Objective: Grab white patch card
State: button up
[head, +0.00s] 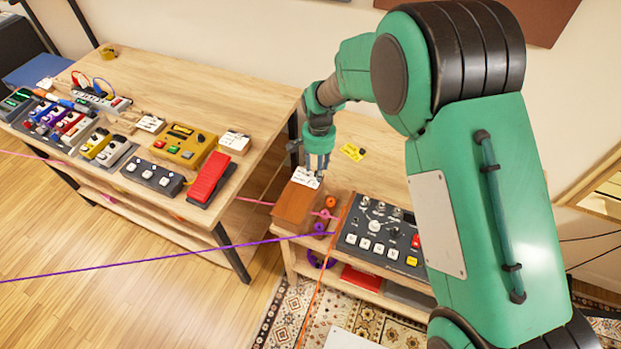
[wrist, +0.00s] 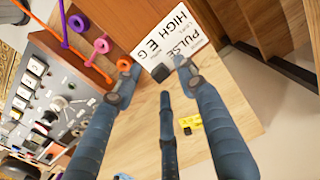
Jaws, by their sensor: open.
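In the wrist view the white card (wrist: 168,34) shows large, with "PULSE" and "HIGH E G" readable. My gripper (head: 317,172) points down at the card, over its far edge in the head view. In the wrist view my gripper (wrist: 156,74) is open and empty, with its fingertips at the card's near edge. I cannot tell whether a fingertip touches the card.
The wooden box (head: 294,205) stands beside orange and pink rings and a grey control panel (head: 378,232). A yellow card (head: 353,152) lies behind. Other white cards (head: 234,142) lie among pedals on the left table. Orange and purple cables cross near the box.

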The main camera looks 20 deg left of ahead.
jog(key=shift+f, duration=0.75)
jog(key=shift+c, duration=0.5)
jog(key=c, duration=0.9)
